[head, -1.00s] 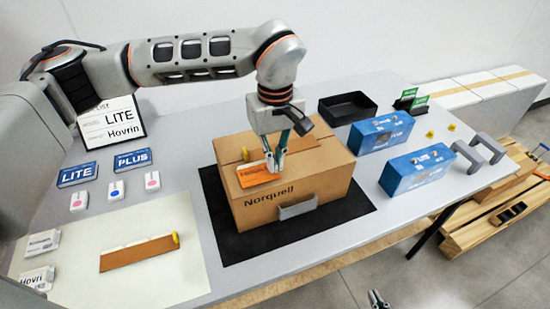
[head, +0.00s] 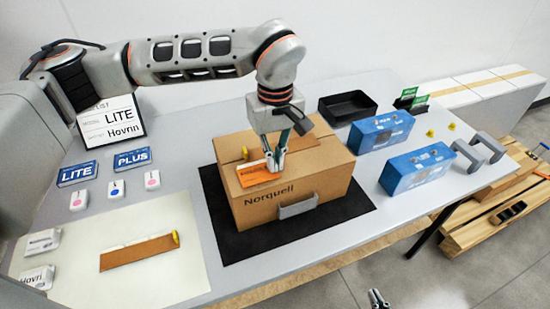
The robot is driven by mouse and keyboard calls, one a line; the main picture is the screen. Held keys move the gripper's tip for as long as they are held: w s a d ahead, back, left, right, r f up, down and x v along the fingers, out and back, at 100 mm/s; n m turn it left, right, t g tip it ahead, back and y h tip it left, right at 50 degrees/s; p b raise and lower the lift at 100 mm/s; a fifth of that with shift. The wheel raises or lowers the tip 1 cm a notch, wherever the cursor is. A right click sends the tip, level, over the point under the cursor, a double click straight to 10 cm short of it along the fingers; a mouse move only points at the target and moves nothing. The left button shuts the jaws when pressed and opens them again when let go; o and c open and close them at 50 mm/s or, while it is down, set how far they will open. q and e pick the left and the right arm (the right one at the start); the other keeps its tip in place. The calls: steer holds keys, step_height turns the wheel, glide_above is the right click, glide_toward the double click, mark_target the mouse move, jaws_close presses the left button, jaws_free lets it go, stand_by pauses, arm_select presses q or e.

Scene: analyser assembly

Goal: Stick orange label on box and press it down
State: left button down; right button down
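A brown cardboard box (head: 325,186) marked Norquell stands closed on a black mat (head: 228,240). The orange label (head: 254,175) lies on the box's top, near its front left edge. My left gripper (head: 274,167) points down at the label's right end, its fingertips close together and at or very near the label. I cannot tell whether they pinch the label or only press on it. Only the tip of my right gripper (head: 376,299) shows, low at the bottom edge, away from the box and in front of the table.
Two blue boxes (head: 418,169) and (head: 381,132) stand to the right, with grey handles (head: 480,152) beside them. A black tray (head: 347,106) is behind. A brown strip (head: 139,252) lies on a pale sheet at front left. LITE and PLUS cards (head: 131,158) lie at left.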

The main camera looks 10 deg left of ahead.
arm_select(q)
steer(key=shift+f, duration=0.1)
stand_by(0.3)
steer(key=c, duration=2.2)
jaws_free()
steer(key=shift+r+p, duration=1.7)
steer(key=shift+r, duration=0.55)
steer(key=shift+r+p, duration=0.65)
steer(key=shift+r, duration=0.6)
